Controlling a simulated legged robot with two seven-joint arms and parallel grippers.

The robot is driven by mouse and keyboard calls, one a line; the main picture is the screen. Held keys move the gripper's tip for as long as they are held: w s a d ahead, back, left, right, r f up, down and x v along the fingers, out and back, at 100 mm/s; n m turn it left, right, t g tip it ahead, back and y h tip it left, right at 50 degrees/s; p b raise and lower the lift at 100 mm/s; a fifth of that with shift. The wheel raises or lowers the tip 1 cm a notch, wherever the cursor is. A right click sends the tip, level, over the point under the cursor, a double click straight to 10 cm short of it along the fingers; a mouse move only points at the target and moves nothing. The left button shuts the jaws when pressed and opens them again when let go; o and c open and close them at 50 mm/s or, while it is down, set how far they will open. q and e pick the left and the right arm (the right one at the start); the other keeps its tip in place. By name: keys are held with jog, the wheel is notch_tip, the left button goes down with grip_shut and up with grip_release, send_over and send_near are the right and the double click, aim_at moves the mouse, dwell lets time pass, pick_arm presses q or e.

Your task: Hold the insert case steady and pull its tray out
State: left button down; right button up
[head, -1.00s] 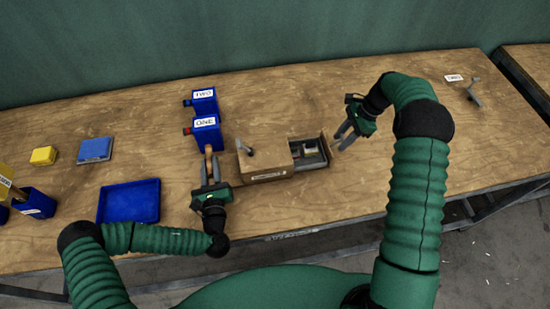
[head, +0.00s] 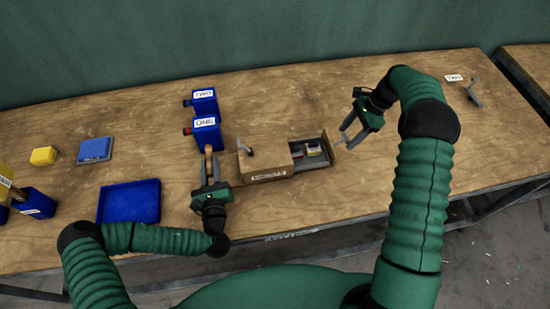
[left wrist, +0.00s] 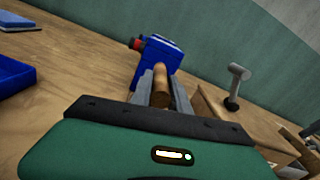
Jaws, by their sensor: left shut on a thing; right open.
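The insert case (head: 266,160), a light wooden box with a label on its front and a grey lever on top, lies mid-table. Its tray (head: 317,159) sticks out to the right, with small items inside. My left gripper (head: 209,160) is shut on a wooden cylindrical piece (head: 208,149) left of the case. The left wrist view shows this piece (left wrist: 162,87) between the fingers; whether it joins the case cannot be seen. The case (left wrist: 222,112) is partly visible at the right there. My right gripper (head: 347,139) is open and empty, just right of the tray's outer end.
Blue boxes labelled ONE (head: 206,134) and TWO (head: 204,102) stand behind my left gripper. An empty blue tray (head: 130,203) lies left of it. The table behind the case is clear.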

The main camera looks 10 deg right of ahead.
pick_arm(q)
jog(key=shift+d+f, duration=0.1)
jog(key=c, duration=1.2)
grip_release()
pick_arm(e)
jog(key=v, duration=0.9)
jog(key=shift+d+r, duration=0.2)
jog(key=shift+d, duration=0.05)
pick_arm(q)
jog(key=shift+o, duration=0.2)
